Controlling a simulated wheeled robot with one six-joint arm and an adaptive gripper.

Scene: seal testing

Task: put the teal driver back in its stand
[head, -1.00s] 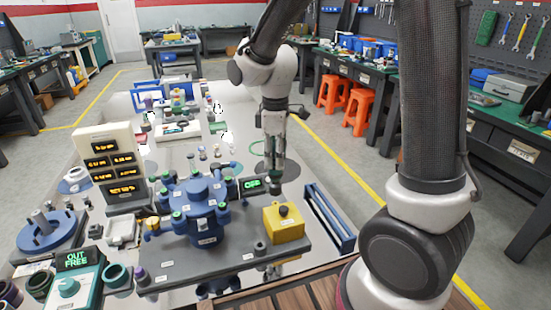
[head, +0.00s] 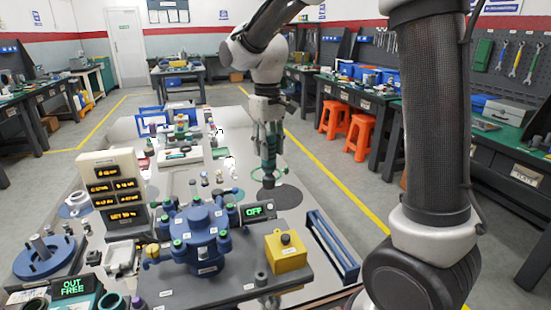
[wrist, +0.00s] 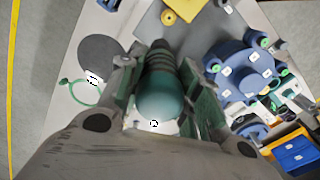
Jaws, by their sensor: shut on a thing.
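My gripper (head: 268,150) is shut on the teal driver (wrist: 160,98) and holds it upright above the bench, behind the blue valve assembly. In the wrist view the driver's rounded teal end faces the camera between the green-lined fingers of my gripper (wrist: 158,90). In the head view the fingers hide most of the driver, and a dark lower end (head: 268,183) shows beneath them. A thin green ring (wrist: 72,97) with a small white label lies to the left of the driver in the wrist view. I cannot tell which thing is the stand.
The blue valve assembly (head: 196,240) stands in front, with the OFF display (head: 256,210) and a yellow block (head: 287,252) beside it. A dark round disc (head: 287,196) lies right of the driver. A blue frame (head: 332,245) is at the right edge. Small parts stand to the left.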

